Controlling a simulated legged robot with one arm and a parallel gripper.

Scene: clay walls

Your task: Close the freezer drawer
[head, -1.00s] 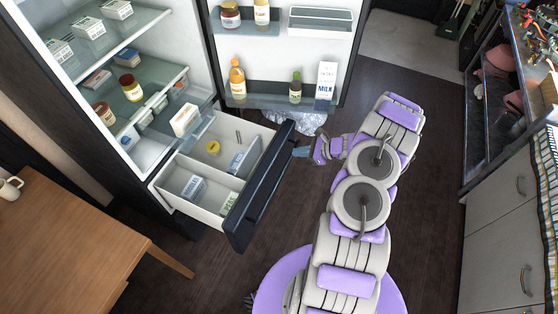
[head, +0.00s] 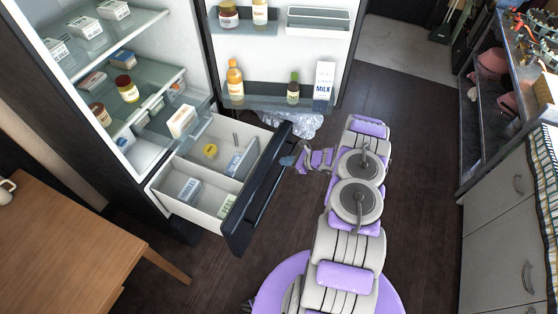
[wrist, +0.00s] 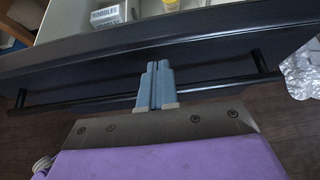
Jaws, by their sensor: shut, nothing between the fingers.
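The freezer drawer (head: 182,207) is pulled out from the bottom of the fridge. It has pale inner walls and a dark front (head: 262,190) with a bar handle. Several small packages and a yellow-lidded jar (head: 210,151) lie in it. My gripper (head: 290,161) is at the drawer front, near its far end. In the wrist view my gripper (wrist: 155,72) has its blue fingers together with nothing between them. The fingers overlap the handle bar (wrist: 215,90) and point at the dark front (wrist: 100,68). I cannot tell whether the tips touch the front.
The fridge door (head: 280,55) stands open behind the drawer, with bottles and a milk carton (head: 324,82) on its shelves. A crumpled shiny bag (head: 290,124) lies on the floor beyond the drawer. A wooden table (head: 70,240) stands at left. Cabinets (head: 505,210) line the right.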

